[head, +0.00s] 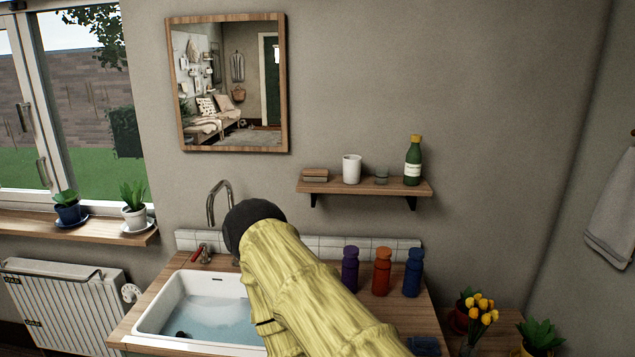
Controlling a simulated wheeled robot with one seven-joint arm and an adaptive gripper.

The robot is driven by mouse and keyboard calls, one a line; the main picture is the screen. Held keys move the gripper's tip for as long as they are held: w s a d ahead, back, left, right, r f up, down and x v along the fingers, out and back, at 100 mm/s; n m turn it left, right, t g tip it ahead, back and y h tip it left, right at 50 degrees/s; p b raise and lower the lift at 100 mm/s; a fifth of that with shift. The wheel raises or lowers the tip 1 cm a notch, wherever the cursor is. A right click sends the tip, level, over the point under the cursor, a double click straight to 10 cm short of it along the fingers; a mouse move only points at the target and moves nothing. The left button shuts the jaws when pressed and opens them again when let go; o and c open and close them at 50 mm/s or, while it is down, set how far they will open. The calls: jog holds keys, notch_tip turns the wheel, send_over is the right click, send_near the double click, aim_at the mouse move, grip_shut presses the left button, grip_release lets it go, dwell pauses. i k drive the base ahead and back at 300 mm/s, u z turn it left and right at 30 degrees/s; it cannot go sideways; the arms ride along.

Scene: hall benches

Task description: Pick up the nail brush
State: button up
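A small brown, layered block (315,175) lies at the left end of the wooden wall shelf (365,187). It may be the nail brush, but it is too small to tell for sure. My arm, in a yellow cover with a dark rounded joint, rises from the bottom middle and crosses in front of the sink's right side. My gripper is not in view. The arm hides part of the counter and of the sink.
A white cup (352,169), a small glass (382,176) and a green bottle (413,161) share the shelf. Purple (350,269), orange (382,271) and blue (413,272) bottles stand on the counter right of my arm. The white sink (155,318) holds water, with a tap (213,203) behind.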

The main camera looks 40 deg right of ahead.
aim_at(319, 176)
jog(key=k, duration=0.7)
jog(key=z, duration=0.95)
jog(key=i, duration=0.3)
